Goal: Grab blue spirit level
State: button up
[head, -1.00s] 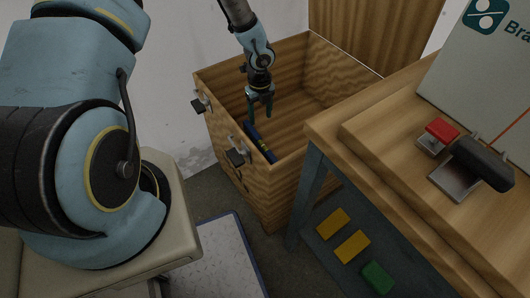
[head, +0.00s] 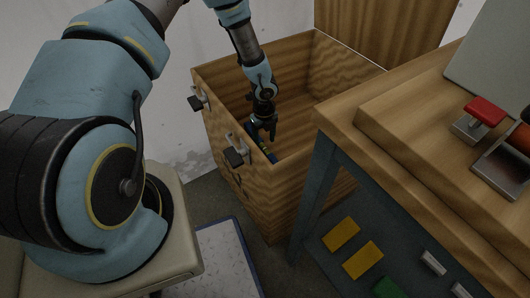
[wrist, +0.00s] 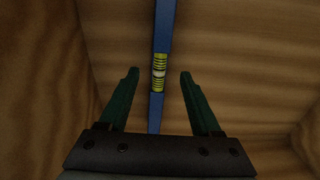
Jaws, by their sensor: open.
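The blue spirit level (wrist: 164,30) shows in the wrist view as a narrow blue bar with a yellow vial section, running up the picture inside the wooden box. My gripper (wrist: 158,75) is open, with one green finger on each side of the level's line. The level appears beyond the fingertips; I cannot tell how far below. In the head view my gripper (head: 263,133) is down inside the wooden box (head: 222,125). A part of the level (head: 268,155) shows just below it, close to the front wall. The rest is hidden by my gripper and the wall.
The box's lid (head: 385,30) stands open at the back. Metal latches (head: 236,157) stick out from the near wall. A wooden workbench (head: 400,150) with a red-topped part (head: 485,111) stands close at the right. Yellow blocks (head: 341,234) lie on its lower shelf.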

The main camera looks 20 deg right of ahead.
aim_at(265, 148)
jog(key=f, duration=0.4)
jog(key=shift+s+f, duration=0.3)
jog(key=shift+s, duration=0.05)
jog(key=shift+c, duration=0.3)
grip_shut()
